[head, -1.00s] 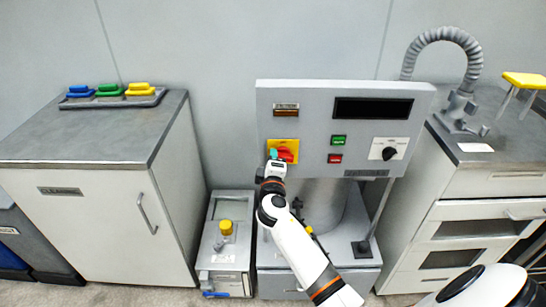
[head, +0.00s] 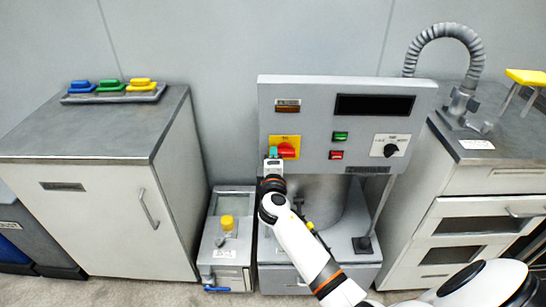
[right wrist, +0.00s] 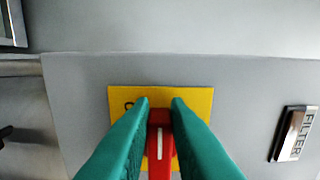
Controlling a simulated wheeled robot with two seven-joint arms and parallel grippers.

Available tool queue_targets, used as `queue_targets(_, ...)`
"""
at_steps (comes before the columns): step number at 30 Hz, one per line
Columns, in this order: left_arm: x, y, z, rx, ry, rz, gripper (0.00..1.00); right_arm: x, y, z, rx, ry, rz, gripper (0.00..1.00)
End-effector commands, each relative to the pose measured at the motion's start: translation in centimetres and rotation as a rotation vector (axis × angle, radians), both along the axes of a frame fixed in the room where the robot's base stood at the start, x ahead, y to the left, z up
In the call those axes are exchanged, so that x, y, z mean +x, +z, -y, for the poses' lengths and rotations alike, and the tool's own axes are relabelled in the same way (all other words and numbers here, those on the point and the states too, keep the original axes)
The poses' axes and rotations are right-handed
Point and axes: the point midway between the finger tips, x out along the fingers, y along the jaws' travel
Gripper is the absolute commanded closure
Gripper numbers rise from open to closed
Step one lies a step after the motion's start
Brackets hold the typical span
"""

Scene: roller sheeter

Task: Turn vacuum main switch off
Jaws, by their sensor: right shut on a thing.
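The main switch is a red rotary handle (head: 288,149) on a yellow plate (head: 278,141), at the left of the machine's grey control panel (head: 308,93). My right gripper (head: 273,152) is at the plate, its teal fingers against the switch. In the right wrist view, the two teal fingers (right wrist: 160,106) stand on either side of the red handle (right wrist: 160,120), which has a white line along it. The gripper is shut on this handle. The fingers hide part of the plate and its lettering. My left gripper is not in view.
The panel also has a green button (head: 340,136), a red button (head: 336,155), a black knob (head: 391,150) and a dark display (head: 374,105). A small grey unit with a yellow cap (head: 227,223) stands below left. Cabinets flank the machine.

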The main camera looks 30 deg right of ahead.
Motion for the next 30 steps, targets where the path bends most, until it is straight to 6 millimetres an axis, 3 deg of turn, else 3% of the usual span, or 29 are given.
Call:
queue_targets(1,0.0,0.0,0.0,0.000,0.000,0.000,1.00,-0.3,-0.7,0.4,-0.001,-0.012,-0.014,0.80)
queue_targets(4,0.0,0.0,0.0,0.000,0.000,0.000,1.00,-0.3,-0.6,0.4,0.000,-0.012,-0.013,0.63)
queue_targets(19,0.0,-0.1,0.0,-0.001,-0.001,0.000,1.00,-0.7,-0.2,-0.3,-0.001,-0.004,-0.003,0.63)
queue_targets(30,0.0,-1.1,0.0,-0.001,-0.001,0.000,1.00,-7.1,-0.5,-4.0,0.002,-0.007,-0.006,0.63)
